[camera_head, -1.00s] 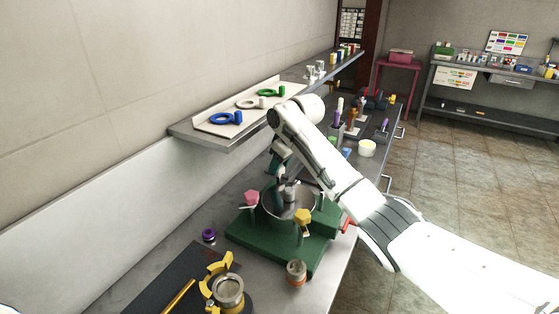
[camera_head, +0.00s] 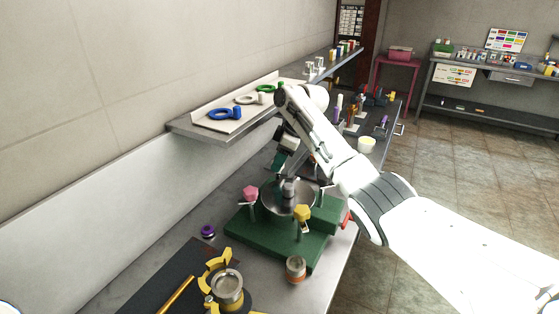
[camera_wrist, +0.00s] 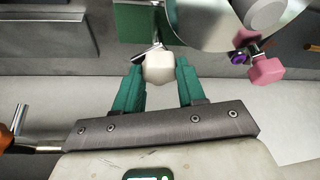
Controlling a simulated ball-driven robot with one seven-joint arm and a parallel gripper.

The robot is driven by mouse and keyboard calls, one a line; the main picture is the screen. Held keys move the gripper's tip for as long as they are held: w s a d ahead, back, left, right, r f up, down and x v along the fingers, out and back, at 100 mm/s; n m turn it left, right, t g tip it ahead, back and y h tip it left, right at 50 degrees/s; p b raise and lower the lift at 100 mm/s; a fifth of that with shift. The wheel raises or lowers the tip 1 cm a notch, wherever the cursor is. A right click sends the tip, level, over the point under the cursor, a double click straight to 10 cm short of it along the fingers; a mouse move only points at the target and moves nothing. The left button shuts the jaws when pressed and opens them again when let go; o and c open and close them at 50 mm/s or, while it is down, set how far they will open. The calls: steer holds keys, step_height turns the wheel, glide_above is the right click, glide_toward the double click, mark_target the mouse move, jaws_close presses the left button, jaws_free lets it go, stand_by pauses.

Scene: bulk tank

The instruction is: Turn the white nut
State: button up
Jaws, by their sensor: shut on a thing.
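The white nut (camera_wrist: 158,66) is a faceted block on a small metal stem at the green base (camera_wrist: 140,22) in the wrist view. My gripper (camera_wrist: 159,76) has its two teal fingers shut on the nut, one on each side. In the head view my gripper (camera_head: 280,160) reaches down behind the steel tank (camera_head: 274,206), and the white nut is hidden there. A pink nut (camera_head: 251,193) and a yellow nut (camera_head: 302,213) stand on other clamps around the tank. The pink nut also shows in the wrist view (camera_wrist: 266,71).
A purple knob (camera_head: 208,231), a small jar (camera_head: 296,269) and a yellow-clamped fitting (camera_head: 226,287) stand in front on the bench. A wall shelf (camera_head: 200,130) with blue, white and green rings runs along the left. My arm crosses over the bench's right edge.

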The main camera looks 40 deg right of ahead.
steer(key=o, duration=1.1)
steer(key=shift+c, duration=0.2)
steer(key=b+v, duration=0.1)
steer(key=v, duration=0.9)
steer(key=shift+s+r, duration=0.15)
steer(key=shift+r, duration=0.15)
